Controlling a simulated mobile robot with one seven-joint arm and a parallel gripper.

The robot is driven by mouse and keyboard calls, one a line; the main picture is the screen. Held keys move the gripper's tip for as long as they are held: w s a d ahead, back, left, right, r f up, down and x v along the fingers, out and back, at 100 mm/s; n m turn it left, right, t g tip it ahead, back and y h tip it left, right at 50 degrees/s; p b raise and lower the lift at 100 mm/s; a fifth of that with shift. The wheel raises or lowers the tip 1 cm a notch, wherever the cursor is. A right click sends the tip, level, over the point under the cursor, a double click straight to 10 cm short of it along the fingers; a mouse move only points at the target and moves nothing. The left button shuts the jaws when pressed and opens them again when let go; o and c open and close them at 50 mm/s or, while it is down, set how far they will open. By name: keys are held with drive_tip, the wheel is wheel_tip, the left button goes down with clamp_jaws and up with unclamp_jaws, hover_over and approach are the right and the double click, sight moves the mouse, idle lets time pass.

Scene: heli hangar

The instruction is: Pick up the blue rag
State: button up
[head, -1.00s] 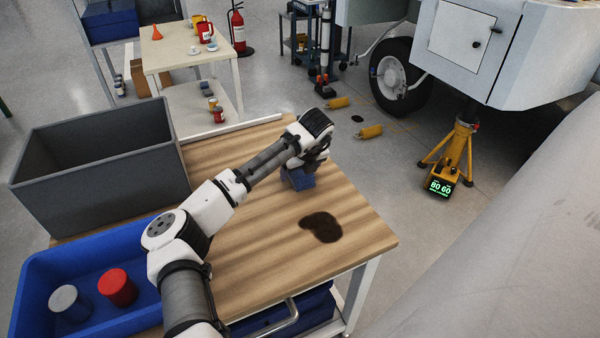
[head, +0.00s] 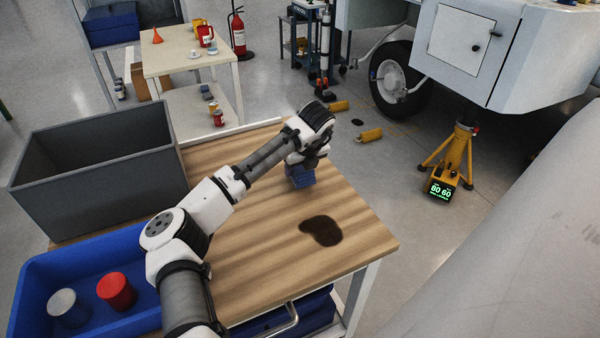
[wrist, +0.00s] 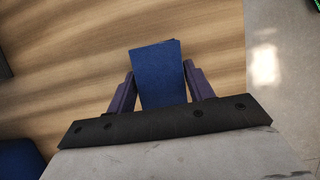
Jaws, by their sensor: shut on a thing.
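The blue rag (head: 300,176) is a folded, dark blue block near the far right part of the wooden workbench top (head: 255,255). My gripper (head: 302,164) is shut on it from above. In the wrist view the rag (wrist: 158,72) sits between the two fingers of my gripper (wrist: 160,85), one on each side, and sticks out past their tips. In the head view the rag looks slightly raised, but the gap to the bench is hard to judge.
A dark stain (head: 321,230) lies on the bench in front of the rag. A grey bin (head: 110,187) and a blue tray (head: 40,262) with a red can (head: 116,290) and a grey can (head: 67,307) stand at left. The bench's right side is otherwise clear.

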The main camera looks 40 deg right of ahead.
wheel_tip(320, 180, up, 18)
drive_tip(key=b, duration=0.1)
drive_tip(key=shift+f, duration=0.15)
drive_tip(key=o, duration=0.4)
drive_tip(key=c, duration=0.3)
